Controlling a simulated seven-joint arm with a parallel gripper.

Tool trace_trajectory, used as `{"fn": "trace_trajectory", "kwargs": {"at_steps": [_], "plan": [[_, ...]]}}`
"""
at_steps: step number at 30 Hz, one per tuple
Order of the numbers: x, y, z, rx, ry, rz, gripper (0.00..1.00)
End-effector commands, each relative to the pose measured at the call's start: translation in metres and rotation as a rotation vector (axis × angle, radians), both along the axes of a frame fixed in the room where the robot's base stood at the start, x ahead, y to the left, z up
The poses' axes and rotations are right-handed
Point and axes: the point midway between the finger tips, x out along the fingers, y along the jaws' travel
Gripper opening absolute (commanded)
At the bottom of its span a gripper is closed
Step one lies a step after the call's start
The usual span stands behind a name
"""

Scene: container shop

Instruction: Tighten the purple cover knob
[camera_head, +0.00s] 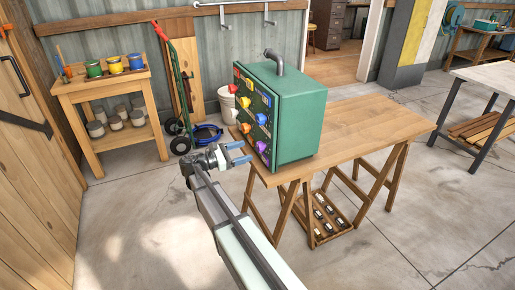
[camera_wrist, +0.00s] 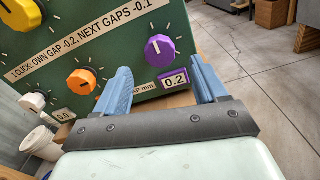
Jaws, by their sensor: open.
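A green box (camera_head: 297,125) stands on a wooden trestle table, its knob-covered panel facing left toward my gripper. The purple knob (camera_wrist: 159,49) is low on the panel, with a white pointer line and a label (camera_wrist: 174,80) reading 0.2 below it. It also shows in the head view (camera_head: 261,146). My gripper (camera_head: 239,153) is open and empty, just left of the panel. In the wrist view its blue fingers (camera_wrist: 160,72) stand apart, one to each side of the purple knob's column. The knob looks beyond the fingertips; contact is not visible.
An orange knob (camera_wrist: 82,82) is close left of my left finger, with a white knob (camera_wrist: 33,102) farther left. A printed strip (camera_wrist: 80,44) reads "1 CLICK: OWN GAP -0.2, NEXT GAPS -0.1". The wooden table (camera_head: 365,130) is bare right of the box.

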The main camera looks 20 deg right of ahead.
Motion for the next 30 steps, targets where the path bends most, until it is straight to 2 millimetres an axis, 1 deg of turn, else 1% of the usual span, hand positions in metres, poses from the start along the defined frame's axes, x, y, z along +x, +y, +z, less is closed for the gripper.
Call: {"fn": "trace_trajectory", "kwargs": {"at_steps": [1,6,12,18,26,30], "plan": [[-0.001,-0.011,0.0,-0.001,0.0,-0.002,0.71],[0.0,-0.038,0.0,-0.001,-0.001,-0.001,0.71],[0.0,-0.059,0.0,0.0,-0.001,0.0,0.71],[0.0,-0.068,0.0,0.0,-0.001,0.001,0.71],[0.0,-0.068,0.0,0.0,-0.001,0.001,0.71],[0.0,-0.068,0.0,0.0,-0.001,0.001,0.6]]}}
